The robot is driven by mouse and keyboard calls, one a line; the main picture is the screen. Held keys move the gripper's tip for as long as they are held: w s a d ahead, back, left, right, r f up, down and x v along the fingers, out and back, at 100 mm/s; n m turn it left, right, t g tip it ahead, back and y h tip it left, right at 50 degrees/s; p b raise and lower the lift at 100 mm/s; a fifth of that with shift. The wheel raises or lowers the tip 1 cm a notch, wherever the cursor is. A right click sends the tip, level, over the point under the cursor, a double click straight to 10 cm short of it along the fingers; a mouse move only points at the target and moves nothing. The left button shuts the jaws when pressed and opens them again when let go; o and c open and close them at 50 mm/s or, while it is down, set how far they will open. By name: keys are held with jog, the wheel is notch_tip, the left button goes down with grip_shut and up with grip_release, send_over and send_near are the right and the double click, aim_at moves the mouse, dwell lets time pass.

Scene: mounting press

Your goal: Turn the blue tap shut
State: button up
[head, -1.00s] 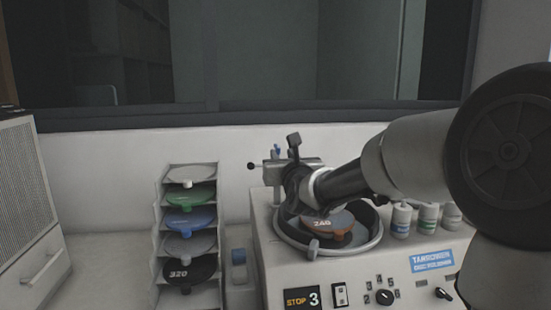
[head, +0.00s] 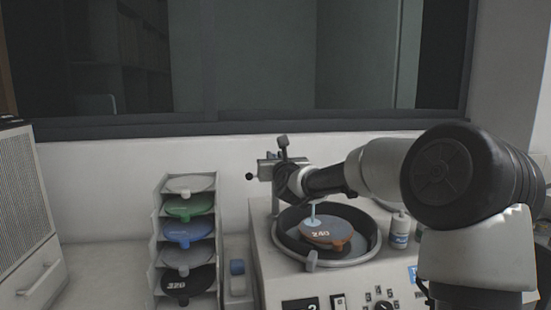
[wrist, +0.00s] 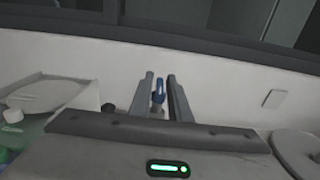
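The blue tap (wrist: 159,90) is a small upright blue handle on a pale fitting at the back of the press, seen in the wrist view. My gripper (wrist: 160,75) is open, with one dark finger on each side of the handle. A narrow gap seems to show on either side, so I see no firm grip. In the head view my gripper and wrist hide the blue handle. The tap's pale fitting (head: 266,169) shows there. A pale blue stream (head: 313,215) stands above the 240 disc (head: 328,236).
A round bowl (head: 290,245) surrounds the disc, with a grey post at its front rim. A rack of coloured discs (head: 158,235) stands left. A black knob (head: 249,176) sticks out left of the tap. The wall (head: 110,155) is close behind. White bottles (head: 399,228) stand right.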

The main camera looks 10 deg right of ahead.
grip_shut()
